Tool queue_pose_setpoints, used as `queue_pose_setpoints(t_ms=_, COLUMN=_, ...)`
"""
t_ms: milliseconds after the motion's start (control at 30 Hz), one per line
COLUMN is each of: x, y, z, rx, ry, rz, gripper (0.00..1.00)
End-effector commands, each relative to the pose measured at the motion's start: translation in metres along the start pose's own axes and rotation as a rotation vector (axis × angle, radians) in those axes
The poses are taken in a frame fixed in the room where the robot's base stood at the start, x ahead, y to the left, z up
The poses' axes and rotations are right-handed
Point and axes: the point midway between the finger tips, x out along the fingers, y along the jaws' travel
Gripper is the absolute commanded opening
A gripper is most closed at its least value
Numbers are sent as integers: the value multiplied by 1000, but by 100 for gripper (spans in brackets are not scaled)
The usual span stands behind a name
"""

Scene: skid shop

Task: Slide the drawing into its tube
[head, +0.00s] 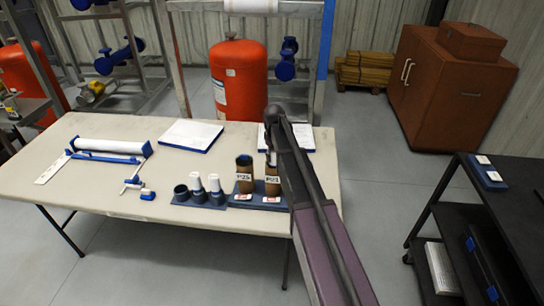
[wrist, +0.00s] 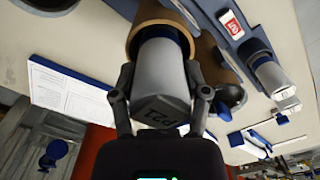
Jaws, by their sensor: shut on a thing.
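My gripper (wrist: 164,92) is shut on the rolled drawing (wrist: 160,70), a pale grey roll with a blue band and a dark grey end marked P21. In the wrist view its far end is within the mouth of a brown tube (wrist: 135,42); how deep it sits I cannot tell. In the head view my gripper (head: 273,125) is above the right-hand brown tube (head: 272,187), which stands upright in a blue base (head: 262,203). The drawing is mostly hidden there. A second brown tube (head: 244,178), marked P25, stands just left.
A blue-ended roll rack (head: 108,147) and paper pads (head: 190,134) lie on the table (head: 75,195). A black cart (head: 478,215) is at right.

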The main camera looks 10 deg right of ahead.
Motion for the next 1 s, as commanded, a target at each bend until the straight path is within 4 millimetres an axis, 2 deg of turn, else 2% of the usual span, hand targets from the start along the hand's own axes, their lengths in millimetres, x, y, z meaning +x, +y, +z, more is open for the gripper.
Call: queue_pose_setpoints(t_ms=1000, x=17, y=0, z=0, rx=0, ry=0, rz=0, gripper=8)
